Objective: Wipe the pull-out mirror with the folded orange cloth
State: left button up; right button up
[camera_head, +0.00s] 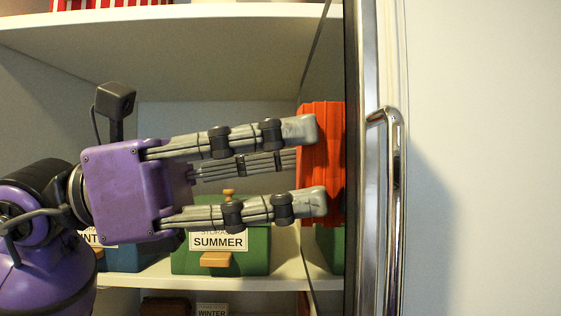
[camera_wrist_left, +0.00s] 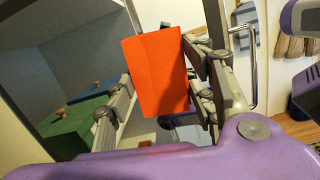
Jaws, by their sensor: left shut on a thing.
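The folded orange cloth (camera_head: 322,160) stands upright at the tips of my left gripper (camera_head: 309,166). My left gripper is shut on it, with fingers above, below and behind in the head view. In the left wrist view the cloth (camera_wrist_left: 157,72) shows as a flat orange rectangle between the fingers. The pull-out mirror (camera_head: 325,65) is a tall panel seen at a steep angle, with a dark frame. The cloth is right in front of its face; whether it touches, and how much of the orange is reflection, I cannot tell.
A green box labelled SUMMER (camera_head: 220,262) sits on the shelf (camera_head: 285,284) below my gripper. A blue box (camera_head: 138,256) is left of it. A chrome handle (camera_head: 393,190) stands right of the mirror frame. A white shelf (camera_head: 200,20) spans above.

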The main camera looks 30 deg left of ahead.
pick_arm(q)
jog(key=shift+w+a+b, duration=0.7)
jog(key=shift+w+a, duration=1.95)
jog(key=shift+w, duration=1.65)
jog(key=r+v, duration=0.1)
jog(key=v, duration=0.5)
jog(key=shift+p, duration=0.3)
pick_arm(e)
jog(key=shift+s+f, duration=0.65)
jog(key=shift+f, duration=0.3)
pick_arm(q)
jog(key=shift+s, duration=0.1)
jog(key=v, duration=0.3)
jog(key=shift+r, duration=0.15)
pick_arm(e)
jog(key=shift+s+d+r, duration=0.1)
jog(key=shift+s+r, duration=0.05)
jog(key=shift+r, duration=0.05)
